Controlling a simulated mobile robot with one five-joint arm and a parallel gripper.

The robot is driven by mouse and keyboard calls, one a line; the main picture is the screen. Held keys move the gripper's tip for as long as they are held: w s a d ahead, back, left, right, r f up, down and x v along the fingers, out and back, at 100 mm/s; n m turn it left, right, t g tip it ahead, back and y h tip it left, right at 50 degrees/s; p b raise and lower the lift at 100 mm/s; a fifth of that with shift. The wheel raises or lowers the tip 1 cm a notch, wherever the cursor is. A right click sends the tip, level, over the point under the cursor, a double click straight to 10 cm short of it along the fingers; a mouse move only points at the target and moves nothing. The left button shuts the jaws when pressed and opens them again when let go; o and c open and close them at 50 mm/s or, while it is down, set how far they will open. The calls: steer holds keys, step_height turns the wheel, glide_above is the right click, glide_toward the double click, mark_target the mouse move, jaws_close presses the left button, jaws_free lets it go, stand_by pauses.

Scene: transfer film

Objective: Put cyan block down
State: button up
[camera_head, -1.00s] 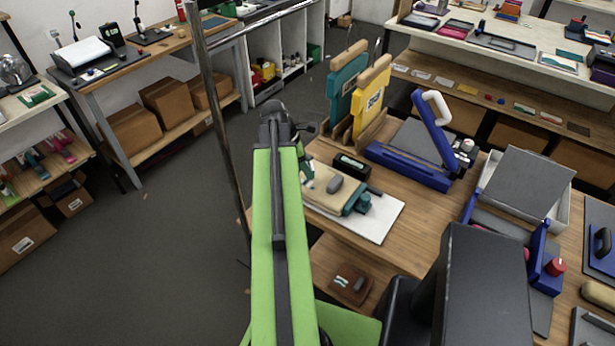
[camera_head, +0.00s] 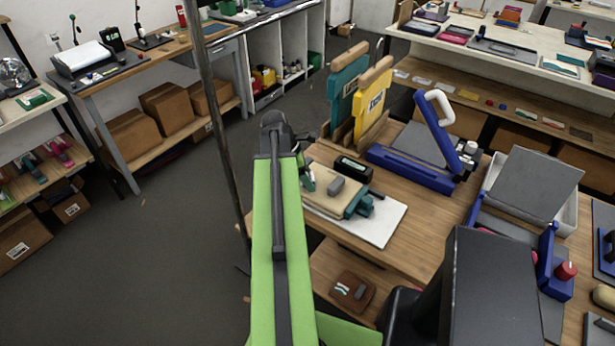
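My green arm reaches forward from the bottom of the picture, and its dark end with my gripper (camera_head: 276,130) is at the centre left. The fingers are hidden or too small to make out, so I cannot tell whether they are open or shut. I cannot make out a clear cyan block. Small teal parts (camera_head: 358,203) sit by a beige-topped pad (camera_head: 333,194) on a white sheet (camera_head: 387,226), right of my arm. Whether anything is in my gripper does not show.
The wooden table (camera_head: 440,207) carries teal (camera_head: 345,90) and yellow (camera_head: 372,108) upright frames, a blue press (camera_head: 410,172) and a grey-lidded white box (camera_head: 567,216). A dark post (camera_head: 212,95) stands left of my arm. Open floor (camera_head: 170,250) lies at left.

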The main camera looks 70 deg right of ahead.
steer(key=shift+r, duration=0.1)
steer(key=shift+r+p, duration=0.25)
steer(key=shift+p, duration=0.1)
steer(key=p+v, duration=1)
steer(key=v, duration=0.1)
steer(key=shift+r+p, duration=0.3)
steer(key=shift+p, duration=0.05)
steer(key=shift+w+a, duration=0.15)
steer(key=shift+w, duration=0.05)
steer(key=w+a+f+m+t, duration=0.2)
steer(key=w+a+m+t, duration=0.1)
steer(key=w+a, duration=2.25)
steer(key=w+a+m+y, duration=0.1)
steer(key=w+a, duration=0.1)
steer(key=a, duration=1.2)
steer(key=w+a+m+t+y, duration=0.1)
steer(key=w+a+m, duration=0.1)
steer(key=a, duration=1.3)
steer(key=shift+w, duration=0.45)
